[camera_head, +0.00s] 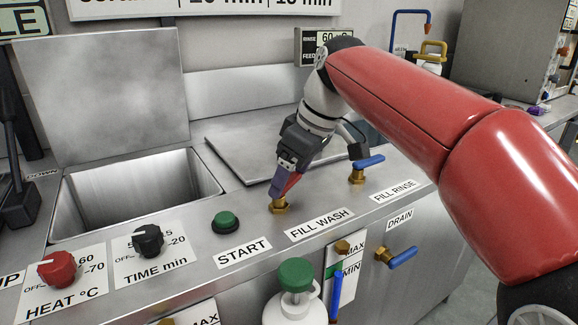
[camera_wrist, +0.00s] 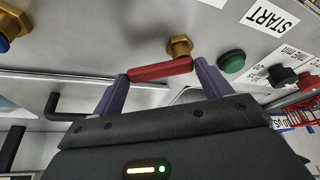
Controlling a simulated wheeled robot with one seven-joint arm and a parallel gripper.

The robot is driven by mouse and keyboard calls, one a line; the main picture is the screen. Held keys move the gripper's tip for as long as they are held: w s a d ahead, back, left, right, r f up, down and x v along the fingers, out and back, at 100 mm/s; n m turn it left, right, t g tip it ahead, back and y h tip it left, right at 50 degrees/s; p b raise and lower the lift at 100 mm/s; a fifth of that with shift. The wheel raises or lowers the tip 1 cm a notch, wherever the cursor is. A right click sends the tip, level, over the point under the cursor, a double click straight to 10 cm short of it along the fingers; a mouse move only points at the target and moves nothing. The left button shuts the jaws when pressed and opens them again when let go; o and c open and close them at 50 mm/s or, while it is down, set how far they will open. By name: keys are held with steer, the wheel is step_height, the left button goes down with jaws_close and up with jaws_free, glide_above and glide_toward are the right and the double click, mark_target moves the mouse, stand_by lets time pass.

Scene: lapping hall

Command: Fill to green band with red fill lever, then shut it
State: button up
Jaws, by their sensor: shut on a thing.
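The red fill lever (camera_head: 293,182) sits on the brass FILL WASH valve (camera_head: 279,206) on the steel top. My gripper (camera_head: 284,184) is shut on this lever, with its purple fingers partly hiding it in the head view. In the wrist view the red lever (camera_wrist: 160,70) lies between my two fingertips, beside the brass valve (camera_wrist: 179,46). A level gauge with MAX and MIN labels and a green band (camera_head: 333,271) is on the front panel below FILL WASH.
A blue lever (camera_head: 368,162) on the FILL RINSE valve stands to the right, and a blue DRAIN lever (camera_head: 403,258) is on the front. The green START button (camera_head: 226,222) is left of the red lever. An open tank (camera_head: 140,190) is at left. A green-capped white container (camera_head: 295,275) stands in front.

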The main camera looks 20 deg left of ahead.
steer(key=shift+w+a+n, duration=0.15)
steer(key=shift+n, duration=0.45)
steer(key=o, duration=1.4)
steer(key=shift+r, duration=0.1)
steer(key=p+v, duration=0.2)
steer(key=v, duration=0.5)
steer(key=shift+w+r, duration=0.1)
steer(key=shift+r, duration=0.15)
